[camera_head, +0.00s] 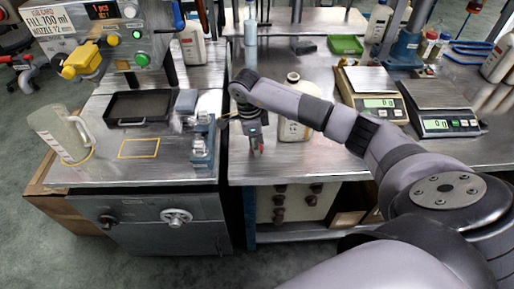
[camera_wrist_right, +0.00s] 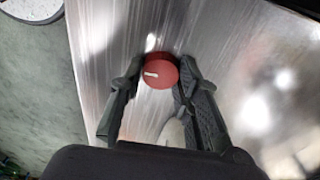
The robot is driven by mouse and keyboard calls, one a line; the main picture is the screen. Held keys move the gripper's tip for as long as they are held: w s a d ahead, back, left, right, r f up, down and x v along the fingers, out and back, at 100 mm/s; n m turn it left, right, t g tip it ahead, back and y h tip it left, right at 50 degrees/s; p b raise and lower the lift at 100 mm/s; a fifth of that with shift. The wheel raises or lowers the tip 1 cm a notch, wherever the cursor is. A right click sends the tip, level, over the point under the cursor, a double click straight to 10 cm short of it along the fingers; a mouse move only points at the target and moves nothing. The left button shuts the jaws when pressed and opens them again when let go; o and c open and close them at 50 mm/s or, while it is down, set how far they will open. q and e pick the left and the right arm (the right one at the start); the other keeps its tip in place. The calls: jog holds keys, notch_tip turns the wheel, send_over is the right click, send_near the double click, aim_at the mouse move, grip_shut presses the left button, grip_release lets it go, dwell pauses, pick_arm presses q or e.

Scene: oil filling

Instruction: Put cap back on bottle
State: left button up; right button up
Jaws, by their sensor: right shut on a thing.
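My right arm reaches across the steel bench in the head view. Its gripper (camera_head: 257,146) hangs just above the bench, near the front edge. In the right wrist view my right gripper (camera_wrist_right: 158,78) has its fingers on either side of a round red cap (camera_wrist_right: 160,70) with a short pale mark, and is shut on it. A small red patch of the cap (camera_head: 262,147) shows in the head view. A pale bottle (camera_head: 292,130) stands upright to the right of the gripper, partly hidden behind my arm. Whether its mouth is open is too small to tell. My left gripper is not in view.
Two scales (camera_head: 376,104) (camera_head: 444,124) stand on the right. A blue-grey fixture (camera_head: 201,140), a black tray (camera_head: 140,108) and a translucent jug (camera_head: 60,135) are on the left. A green tray (camera_head: 346,44) lies at the back. The bench front around the gripper is mostly clear.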

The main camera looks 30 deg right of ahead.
jog(key=shift+r, duration=0.15)
jog(key=shift+c, duration=0.2)
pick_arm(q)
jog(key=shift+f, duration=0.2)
pick_arm(e)
notch_tip(320, 180, up, 20)
dwell(0.4)
jog(key=s+a+f+n+t, duration=0.1)
jog(key=s+a+n, duration=0.4)
jog(key=n, duration=0.7)
jog(key=s+a+f+n+t+y, duration=0.1)
jog(key=s+a+n, duration=0.5)
jog(key=n, duration=0.6)
jog(key=shift+a, duration=1.15)
jog(key=shift+f, duration=0.1)
